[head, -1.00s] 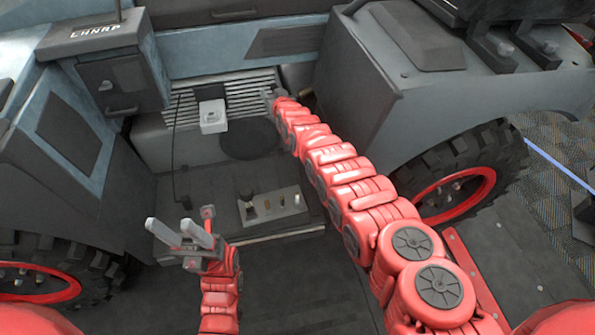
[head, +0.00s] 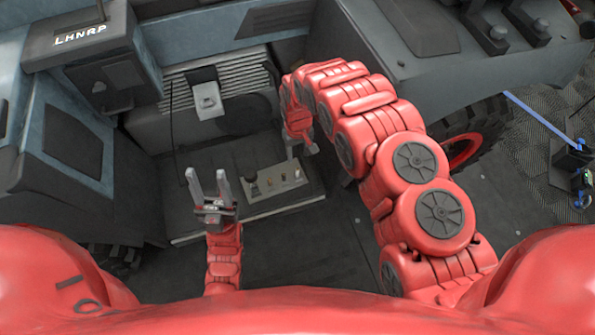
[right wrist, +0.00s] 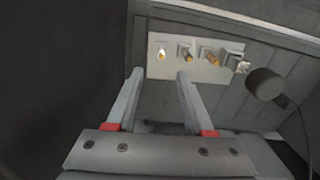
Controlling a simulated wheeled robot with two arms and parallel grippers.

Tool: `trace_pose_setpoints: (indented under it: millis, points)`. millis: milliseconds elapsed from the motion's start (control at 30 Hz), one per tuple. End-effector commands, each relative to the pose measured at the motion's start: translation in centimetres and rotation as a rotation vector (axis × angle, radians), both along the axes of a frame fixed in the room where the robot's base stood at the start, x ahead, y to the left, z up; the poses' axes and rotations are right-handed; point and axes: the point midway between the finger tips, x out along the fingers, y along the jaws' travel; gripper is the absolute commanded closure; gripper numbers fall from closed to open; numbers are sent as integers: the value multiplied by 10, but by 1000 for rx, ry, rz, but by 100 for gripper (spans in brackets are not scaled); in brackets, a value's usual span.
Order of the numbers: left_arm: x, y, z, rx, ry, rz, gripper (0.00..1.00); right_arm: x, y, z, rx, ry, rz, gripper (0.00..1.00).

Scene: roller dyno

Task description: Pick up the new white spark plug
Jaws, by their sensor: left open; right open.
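A light tray (head: 275,192) on the dark deck holds several small plugs in a row; it also shows in the right wrist view (right wrist: 220,74). My right gripper (head: 301,151) is open and empty, pointing down just behind the tray. In the right wrist view its fingers (right wrist: 158,75) point towards the tray, apart from the plugs. My left gripper (head: 206,175) is open and empty, left of the tray.
A dark round knob (right wrist: 265,83) is near the tray's other end. A white box (head: 208,100) sits on the louvred cover behind. A grey cabinet (head: 95,60) stands left, a dark tyre (head: 480,125) right.

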Motion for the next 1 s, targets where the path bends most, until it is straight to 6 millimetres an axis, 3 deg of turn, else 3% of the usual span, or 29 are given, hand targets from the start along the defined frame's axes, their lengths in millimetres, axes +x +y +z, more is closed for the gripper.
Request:
trace_pose_setpoints:
  millis: [100, 200, 533, 800, 1000]
  points:
    - [0, 0, -3, 0, 0, 0, 50, -1, 0, -26, 1, 0, 0, 47]
    - [-1, 0, 9, 0, -8, 0, 50, 0, 0, -40, 2, -1, -1, 47]
    - [0, 0, 6, 0, -4, 0, 50, 0, 1, -57, 2, -4, 0, 47]
    - [0, 0, -1, 0, -2, 0, 50, -4, 1, -93, 2, -4, 0, 47]
    - [0, 0, -3, 0, -2, 0, 50, -4, 1, -103, 0, -2, 0, 47]
